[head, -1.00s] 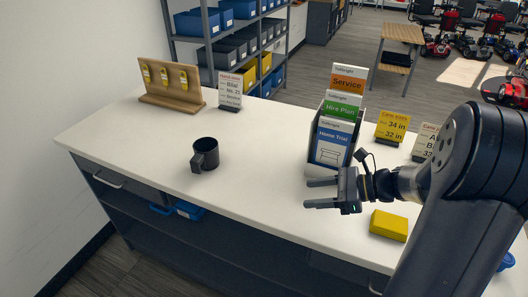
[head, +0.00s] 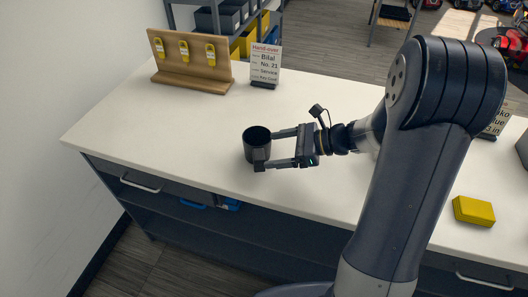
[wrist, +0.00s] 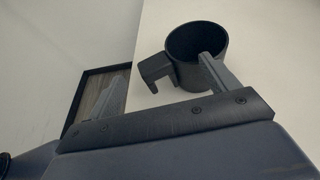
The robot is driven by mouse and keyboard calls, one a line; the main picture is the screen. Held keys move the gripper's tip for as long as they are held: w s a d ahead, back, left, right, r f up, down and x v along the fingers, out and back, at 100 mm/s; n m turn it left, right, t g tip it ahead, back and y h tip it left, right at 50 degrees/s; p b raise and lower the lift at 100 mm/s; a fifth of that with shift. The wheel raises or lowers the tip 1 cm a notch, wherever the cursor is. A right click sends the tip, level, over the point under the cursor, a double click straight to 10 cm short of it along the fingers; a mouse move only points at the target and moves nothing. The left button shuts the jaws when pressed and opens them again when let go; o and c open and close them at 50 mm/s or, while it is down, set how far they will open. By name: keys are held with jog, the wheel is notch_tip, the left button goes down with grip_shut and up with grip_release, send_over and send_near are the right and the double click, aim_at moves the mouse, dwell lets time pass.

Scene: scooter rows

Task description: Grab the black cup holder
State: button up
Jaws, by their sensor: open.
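The black cup holder (head: 251,149) stands upright on the white counter, its clip facing the front edge. It also shows in the wrist view (wrist: 186,76), with its hooked clip on the left. My gripper (head: 270,150) is open and empty, just right of the holder in the head view. In the wrist view, the right finger of my gripper (wrist: 161,66) overlaps the holder's rim and the left finger lies beyond the clip. I cannot tell whether the finger touches the holder or is above it.
A wooden stand (head: 190,65) with yellow tags and a hand-over sign (head: 265,66) stand at the back of the counter (head: 130,125). A yellow box (head: 473,211) lies to the right. The counter left of the holder is clear.

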aim_at(261, 152)
jog(key=x, duration=0.4)
jog(key=shift+a+f, duration=0.15)
jog(key=shift+a, duration=0.15)
jog(key=c, duration=1.7)
